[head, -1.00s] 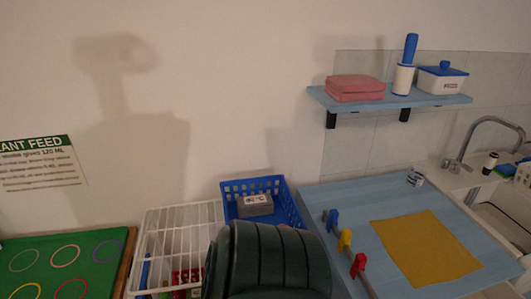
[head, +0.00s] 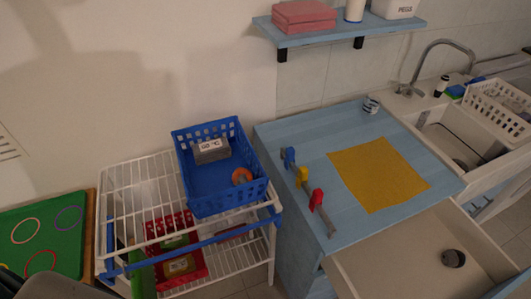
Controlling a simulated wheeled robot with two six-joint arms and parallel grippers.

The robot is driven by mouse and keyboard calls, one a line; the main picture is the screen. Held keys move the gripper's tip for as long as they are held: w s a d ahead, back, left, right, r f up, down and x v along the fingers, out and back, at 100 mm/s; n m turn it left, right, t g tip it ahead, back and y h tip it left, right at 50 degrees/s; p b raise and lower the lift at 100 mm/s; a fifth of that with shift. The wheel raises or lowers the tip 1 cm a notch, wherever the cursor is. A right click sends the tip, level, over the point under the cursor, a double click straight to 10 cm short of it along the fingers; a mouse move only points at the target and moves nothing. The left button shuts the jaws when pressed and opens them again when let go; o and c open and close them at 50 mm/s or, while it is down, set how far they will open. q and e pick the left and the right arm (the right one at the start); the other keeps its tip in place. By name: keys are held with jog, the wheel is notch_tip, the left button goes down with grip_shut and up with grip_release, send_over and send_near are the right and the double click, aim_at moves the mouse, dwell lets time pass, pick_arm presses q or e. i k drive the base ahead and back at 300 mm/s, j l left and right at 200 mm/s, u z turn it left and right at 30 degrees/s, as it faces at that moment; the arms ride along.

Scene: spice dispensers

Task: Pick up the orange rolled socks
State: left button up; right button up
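A small orange roll (head: 242,176), which looks like the orange rolled socks, lies inside the blue basket (head: 205,206), near its right wall. The basket stands on top of a white wire rack (head: 137,187). A grey block with a white label (head: 211,151) is in the same basket, towards the back left. Neither of my grippers shows in the head view.
Right of the rack, a blue counter (head: 300,128) holds a yellow mat (head: 378,176), several coloured clips and a small can (head: 371,104). An open drawer (head: 400,252) juts out below, with a dark roll (head: 453,258) inside. A sink is at right.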

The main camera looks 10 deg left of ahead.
aim_at(241, 175)
jog(key=l+u, duration=0.1)
jog(key=u, duration=0.6)
